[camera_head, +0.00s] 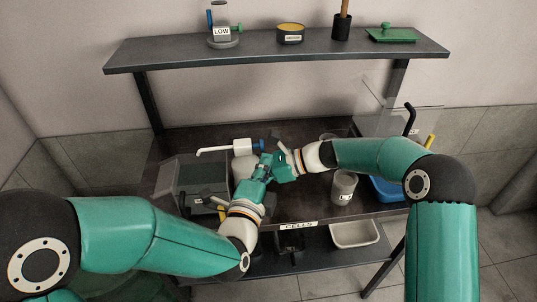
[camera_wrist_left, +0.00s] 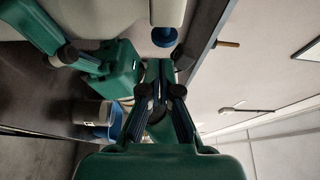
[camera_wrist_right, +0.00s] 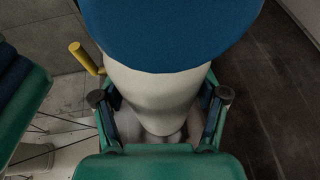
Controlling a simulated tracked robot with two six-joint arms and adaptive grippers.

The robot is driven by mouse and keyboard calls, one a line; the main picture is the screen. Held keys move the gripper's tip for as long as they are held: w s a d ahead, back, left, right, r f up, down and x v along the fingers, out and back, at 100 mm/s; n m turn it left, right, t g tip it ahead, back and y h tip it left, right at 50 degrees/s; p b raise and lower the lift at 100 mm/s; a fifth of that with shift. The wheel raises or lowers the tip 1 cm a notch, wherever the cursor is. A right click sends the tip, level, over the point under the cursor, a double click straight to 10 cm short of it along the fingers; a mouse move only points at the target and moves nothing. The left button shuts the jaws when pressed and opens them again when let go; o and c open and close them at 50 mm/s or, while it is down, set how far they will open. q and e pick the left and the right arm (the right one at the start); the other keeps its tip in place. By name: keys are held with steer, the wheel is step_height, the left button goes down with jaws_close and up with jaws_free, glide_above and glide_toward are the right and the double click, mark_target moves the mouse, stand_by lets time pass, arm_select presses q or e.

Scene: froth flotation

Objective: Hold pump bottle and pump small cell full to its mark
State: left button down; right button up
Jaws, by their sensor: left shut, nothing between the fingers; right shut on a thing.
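The white pump bottle (camera_head: 243,166) stands left of centre on the dark bench. Its white spout (camera_head: 212,151) points left above the rim of a clear box-shaped cell (camera_head: 188,183); I cannot tell the liquid level or mark. My right gripper (camera_wrist_right: 163,97) is shut on the bottle's white body (camera_wrist_right: 160,85), below its wide blue top (camera_wrist_right: 170,30). My left gripper (camera_wrist_left: 160,77) is shut and empty, close beside the pump head with its blue round end (camera_wrist_left: 164,37). In the head view the left gripper (camera_head: 273,156) and right gripper (camera_head: 270,171) overlap, hiding the contact.
A grey labelled beaker (camera_head: 344,187) and a blue tray (camera_head: 387,190) are at the bench's right. A shelf (camera_head: 270,53) above holds several items. A white tray (camera_head: 354,234) sits below. A yellow handle (camera_head: 222,213) marks the left cell's front.

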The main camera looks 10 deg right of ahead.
arm_select(q)
steer(key=shift+x, duration=1.45)
arm_select(e)
steer(key=shift+s+f, duration=0.1)
steer(key=shift+f, duration=0.1)
arm_select(q)
steer(key=shift+a, duration=1.2)
steer(key=v, duration=0.7)
steer(key=shift+s, duration=0.3)
steer(key=shift+f, duration=0.15)
arm_select(e)
steer(key=o, duration=1.6)
arm_select(q)
steer(key=shift+w, duration=0.1)
arm_select(e)
steer(key=shift+o, duration=0.3)
steer(key=shift+r, duration=0.1)
